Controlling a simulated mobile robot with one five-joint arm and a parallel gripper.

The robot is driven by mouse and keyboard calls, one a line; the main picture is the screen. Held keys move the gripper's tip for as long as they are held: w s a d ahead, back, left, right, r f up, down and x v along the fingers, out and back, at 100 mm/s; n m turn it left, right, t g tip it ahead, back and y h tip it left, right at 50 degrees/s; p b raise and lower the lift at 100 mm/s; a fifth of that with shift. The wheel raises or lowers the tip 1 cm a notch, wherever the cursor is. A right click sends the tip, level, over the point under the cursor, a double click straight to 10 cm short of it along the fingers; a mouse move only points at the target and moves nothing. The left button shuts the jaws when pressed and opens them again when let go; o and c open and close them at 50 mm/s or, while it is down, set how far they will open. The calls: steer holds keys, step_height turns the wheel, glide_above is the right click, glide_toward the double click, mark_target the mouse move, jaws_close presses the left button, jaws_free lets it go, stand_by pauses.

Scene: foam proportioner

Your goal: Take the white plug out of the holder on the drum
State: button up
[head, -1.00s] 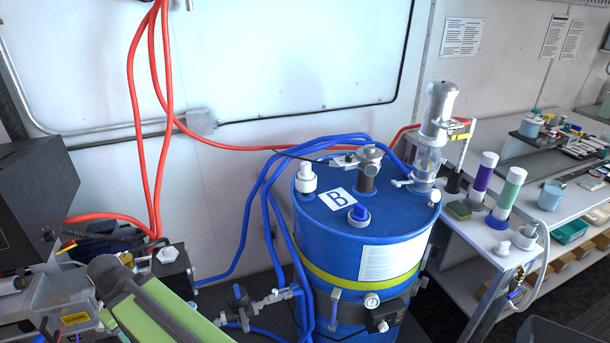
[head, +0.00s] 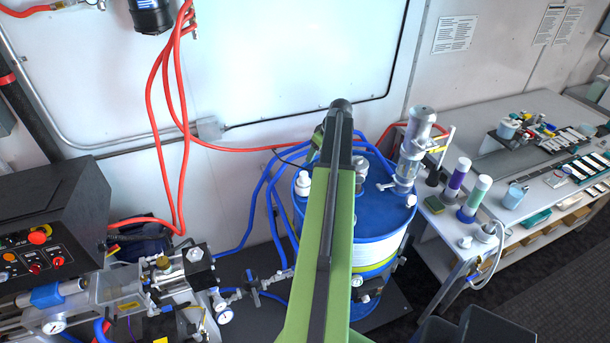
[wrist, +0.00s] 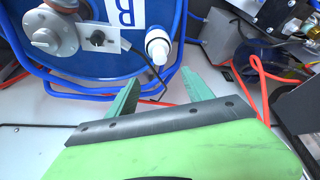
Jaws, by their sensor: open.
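The white plug (head: 303,180) stands upright at the left rim of the blue drum (head: 372,220) in the head view. In the wrist view the white plug (wrist: 158,52) shows near the drum's edge, with a white and blue ring around its base that looks like the holder (wrist: 153,35). My gripper (wrist: 162,75) is open and empty; its two green fingers point toward the plug, which appears just beyond the gap between the tips. They do not visibly touch it.
A grey metal fitting (wrist: 45,35) and the B label (wrist: 127,12) are on the drum top near the plug. Blue hoses (head: 262,195) run along the drum's left side. A clear cylinder (head: 411,150) stands at its right. A bench (head: 520,190) is further right.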

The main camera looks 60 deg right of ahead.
steer(key=b, duration=1.1)
glide_toward(305, 174)
steer(key=x, duration=0.5)
steer(key=shift+s+a+f, duration=0.15)
steer(key=shift+s+a, duration=0.05)
steer(key=shift+a, duration=0.05)
steer(key=shift+w+f+b, duration=0.2)
steer(key=shift+f+b, duration=0.15)
steer(key=shift+w+r, duration=0.1)
steer(key=b+x, duration=0.4)
steer(key=x, duration=0.1)
steer(key=shift+w+d+b, duration=0.15)
steer(key=shift+d+b, duration=0.15)
steer(key=shift+b, duration=0.05)
jaws_close()
